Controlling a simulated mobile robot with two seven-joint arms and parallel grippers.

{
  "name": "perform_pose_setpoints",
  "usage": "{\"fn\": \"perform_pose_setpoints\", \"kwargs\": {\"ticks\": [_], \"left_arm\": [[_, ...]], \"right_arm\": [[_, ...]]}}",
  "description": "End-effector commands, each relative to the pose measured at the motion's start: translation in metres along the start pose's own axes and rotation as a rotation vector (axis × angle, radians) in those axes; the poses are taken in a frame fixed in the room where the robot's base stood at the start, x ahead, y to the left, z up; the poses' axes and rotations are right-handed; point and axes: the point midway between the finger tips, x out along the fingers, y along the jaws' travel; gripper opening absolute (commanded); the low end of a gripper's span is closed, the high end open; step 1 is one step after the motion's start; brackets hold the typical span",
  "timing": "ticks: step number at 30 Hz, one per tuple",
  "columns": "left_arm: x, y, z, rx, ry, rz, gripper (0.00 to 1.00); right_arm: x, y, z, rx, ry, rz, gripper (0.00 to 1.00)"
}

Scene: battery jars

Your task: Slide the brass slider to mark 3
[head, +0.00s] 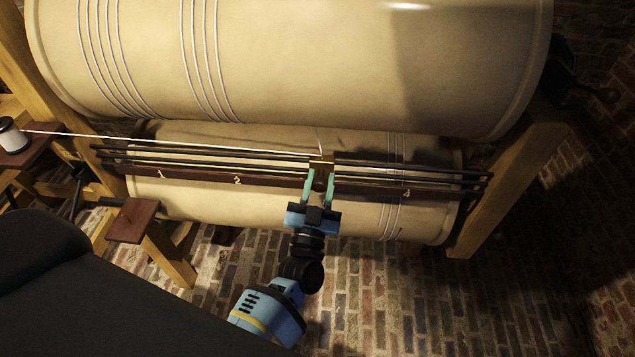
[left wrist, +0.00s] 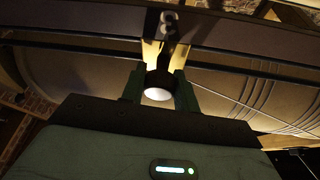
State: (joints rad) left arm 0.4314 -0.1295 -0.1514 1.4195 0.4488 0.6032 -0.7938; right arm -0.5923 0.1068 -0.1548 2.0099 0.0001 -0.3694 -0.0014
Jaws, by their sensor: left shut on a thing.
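The brass slider (head: 321,160) sits on the dark rails (head: 230,160) in front of the lower drum, right of mark 2 and left of mark 4. My left gripper (head: 319,180) reaches up from below, its green fingers shut on the slider's dark round knob. In the left wrist view the knob (left wrist: 158,86) has a pale end and lies between the gripper's fingertips (left wrist: 158,80). A pale mark (left wrist: 168,22), which looks like a 3, lines up closely with the brass slider (left wrist: 158,52). In the head view mark 3 is hidden around the gripper. My right gripper is not in view.
A large cream drum (head: 290,60) wound with wire hangs above the lower drum (head: 240,203). A thread runs from a white spool (head: 12,137) to the slider. Wooden posts stand at both sides, with a dark crank (head: 580,85) at right. Brick floor lies below.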

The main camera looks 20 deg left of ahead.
Motion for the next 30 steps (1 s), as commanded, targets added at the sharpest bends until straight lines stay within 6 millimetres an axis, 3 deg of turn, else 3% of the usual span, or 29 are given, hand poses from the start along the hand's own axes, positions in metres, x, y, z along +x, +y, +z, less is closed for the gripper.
{"fn": "perform_pose_setpoints", "kwargs": {"ticks": [11, 12, 16, 30], "left_arm": [[-0.0021, 0.0016, 0.0024, 0.001, -0.006, 0.004, 0.00], [-0.0021, 0.0016, 0.0024, 0.001, -0.006, 0.004, 0.36], [-0.0014, 0.0011, 0.0017, 0.001, -0.004, 0.003, 0.52], [-0.0017, -0.0004, 0.0027, 0.001, -0.002, 0.001, 0.52]], "right_arm": [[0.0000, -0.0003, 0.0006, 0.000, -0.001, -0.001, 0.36], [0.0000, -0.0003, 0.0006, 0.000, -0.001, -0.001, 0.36], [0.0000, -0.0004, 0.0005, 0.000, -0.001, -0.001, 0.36], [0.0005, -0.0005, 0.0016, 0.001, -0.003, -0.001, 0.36]]}}
